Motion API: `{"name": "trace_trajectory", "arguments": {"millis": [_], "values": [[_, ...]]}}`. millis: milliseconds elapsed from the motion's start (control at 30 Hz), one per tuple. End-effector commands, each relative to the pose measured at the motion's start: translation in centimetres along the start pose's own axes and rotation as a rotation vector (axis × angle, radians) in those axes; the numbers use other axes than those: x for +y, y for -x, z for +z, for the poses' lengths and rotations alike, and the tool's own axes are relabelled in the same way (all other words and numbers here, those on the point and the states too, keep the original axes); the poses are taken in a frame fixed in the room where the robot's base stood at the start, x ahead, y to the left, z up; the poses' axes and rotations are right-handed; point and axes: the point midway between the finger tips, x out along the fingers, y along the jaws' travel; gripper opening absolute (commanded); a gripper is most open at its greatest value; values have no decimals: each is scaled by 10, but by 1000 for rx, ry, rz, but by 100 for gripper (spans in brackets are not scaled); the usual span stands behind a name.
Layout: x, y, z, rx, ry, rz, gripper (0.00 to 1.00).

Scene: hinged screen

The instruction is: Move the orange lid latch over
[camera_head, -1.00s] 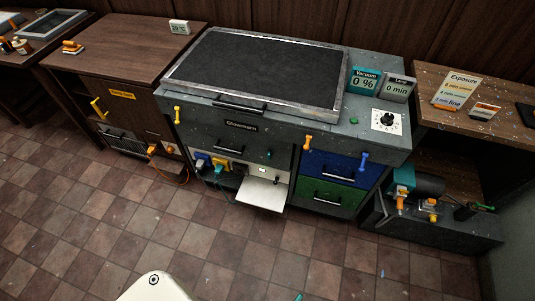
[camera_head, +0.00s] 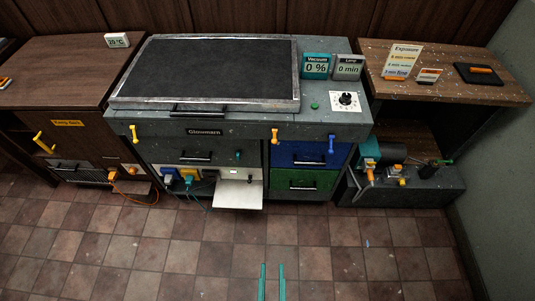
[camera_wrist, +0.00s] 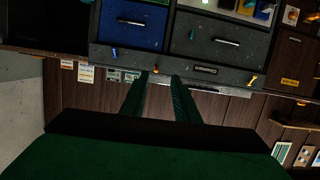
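The orange latch (camera_head: 275,135) is on the front edge of the grey cabinet, below the right part of the framed lid (camera_head: 205,105). A yellow latch (camera_head: 134,133) is at the left of the same edge, and a blue latch (camera_head: 331,142) is to the right. In the wrist view, which is upside down, the orange latch (camera_wrist: 155,70) shows small between my fingertips, beyond them. My gripper (camera_head: 272,266) has two teal fingers apart with nothing between them. It is in front of the cabinet, clear of the latch. My gripper's fingers (camera_wrist: 160,76) also show in the wrist view.
A blue drawer (camera_head: 300,161) and a green drawer (camera_head: 290,184) are under the orange latch. A pale shelf (camera_head: 238,195) sticks out low at the middle. An orange cable (camera_head: 140,200) lies at the left. The tiled floor in front is clear.

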Motion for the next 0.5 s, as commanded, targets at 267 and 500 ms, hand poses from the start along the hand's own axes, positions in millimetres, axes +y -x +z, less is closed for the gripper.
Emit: {"name": "trace_trajectory", "arguments": {"millis": [267,500], "values": [[11,-96,0,-38,32,-2,28],[16,-174,-18,-79,41,4,28]]}}
